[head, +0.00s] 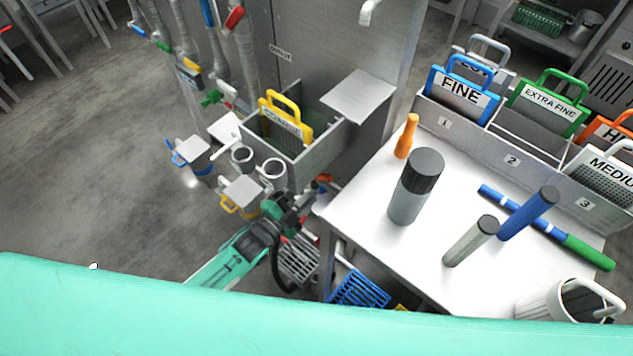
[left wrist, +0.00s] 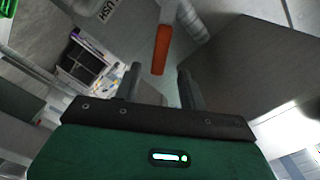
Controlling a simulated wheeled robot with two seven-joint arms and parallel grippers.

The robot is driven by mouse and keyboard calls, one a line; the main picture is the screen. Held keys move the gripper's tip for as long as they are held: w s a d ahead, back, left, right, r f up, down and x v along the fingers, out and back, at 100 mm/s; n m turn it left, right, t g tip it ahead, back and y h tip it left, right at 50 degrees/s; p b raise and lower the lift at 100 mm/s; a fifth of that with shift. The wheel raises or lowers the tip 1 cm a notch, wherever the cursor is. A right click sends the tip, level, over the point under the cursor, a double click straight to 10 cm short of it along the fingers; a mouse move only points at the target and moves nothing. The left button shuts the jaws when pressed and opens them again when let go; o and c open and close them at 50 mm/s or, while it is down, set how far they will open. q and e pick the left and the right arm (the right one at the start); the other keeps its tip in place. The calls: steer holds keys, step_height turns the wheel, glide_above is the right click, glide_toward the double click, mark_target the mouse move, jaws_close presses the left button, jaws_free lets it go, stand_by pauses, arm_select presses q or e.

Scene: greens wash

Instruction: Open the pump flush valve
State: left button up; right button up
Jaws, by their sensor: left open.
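An orange-red lever handle (left wrist: 161,48), likely the pump flush valve's, hangs just beyond and between my open fingers in the left wrist view. A plate (left wrist: 108,9) with partly cut-off lettering that seems to end in "USH" is near it. In the head view a small red-orange piece (head: 324,179) shows at my left gripper's tip, mostly hidden. My left gripper (head: 312,197) is open beside the worktable's left edge, below the sink; it also shows in the left wrist view (left wrist: 158,82). No contact with the handle is visible. My right gripper is not in view.
The white worktable (head: 372,235) stands close to the right of my left arm, with a grey bottle (head: 408,198) and other tools. Capped cylinders and valves (head: 240,192) are to the left. A sink with a yellow-handled sieve (head: 285,120) is behind. Floor at left is clear.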

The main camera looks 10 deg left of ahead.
arm_select(q)
steer(key=shift+v, duration=2)
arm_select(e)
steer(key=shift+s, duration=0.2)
